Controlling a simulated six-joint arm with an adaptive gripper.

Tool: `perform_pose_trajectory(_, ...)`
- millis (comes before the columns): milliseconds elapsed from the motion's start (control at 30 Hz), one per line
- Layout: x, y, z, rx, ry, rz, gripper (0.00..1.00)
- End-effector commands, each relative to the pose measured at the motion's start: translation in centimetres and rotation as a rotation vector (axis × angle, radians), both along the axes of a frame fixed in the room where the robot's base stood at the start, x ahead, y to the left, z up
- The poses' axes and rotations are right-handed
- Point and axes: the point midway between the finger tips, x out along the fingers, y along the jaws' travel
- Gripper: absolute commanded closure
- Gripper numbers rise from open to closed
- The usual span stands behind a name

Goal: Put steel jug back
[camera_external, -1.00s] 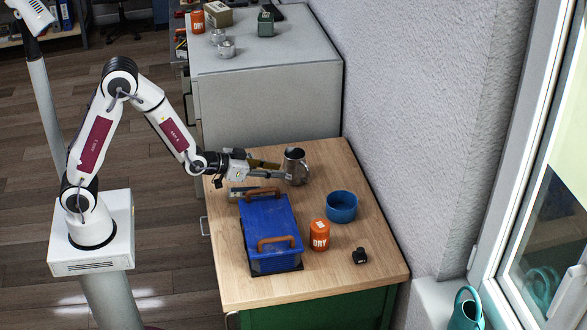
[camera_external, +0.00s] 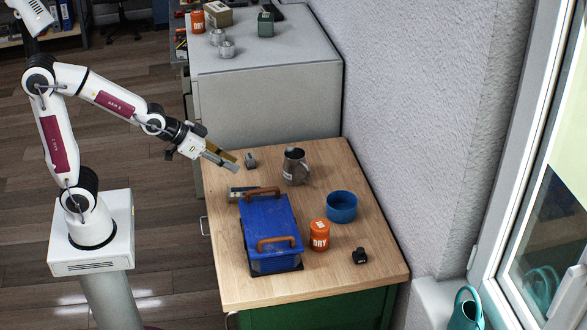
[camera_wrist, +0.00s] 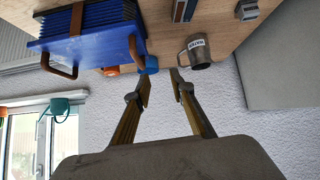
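The steel jug (camera_external: 295,167) stands upright on the wooden bench top, near the wall. In the wrist view the jug (camera_wrist: 200,52) shows a label and lies beyond my fingertips. My gripper (camera_external: 229,162) is at the left edge of the bench, above it, to the left of the jug and apart from it. Its two fingers (camera_wrist: 161,78) are spread with nothing between them.
A blue box with brown handles (camera_external: 268,225), an orange can (camera_external: 319,236), a blue bowl (camera_external: 342,207) and a small black object (camera_external: 359,256) stand on the bench. A small grey object (camera_external: 250,161) is left of the jug. A grey cabinet (camera_external: 270,105) stands behind.

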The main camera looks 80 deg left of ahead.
Motion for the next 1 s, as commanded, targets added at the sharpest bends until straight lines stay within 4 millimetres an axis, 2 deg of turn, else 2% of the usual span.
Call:
perform_pose_trajectory(100,-2.5,-0.3,1.0,0.0,0.034,-0.013,0.77)
perform_pose_trajectory(467,-10.7,-0.7,2.4,0.011,0.159,-0.044,0.77)
perform_pose_trajectory(800,-19.0,-0.5,2.7,0.032,0.277,-0.059,0.77)
perform_pose_trajectory(1000,-22.6,-0.3,2.6,0.042,0.33,-0.059,0.77)
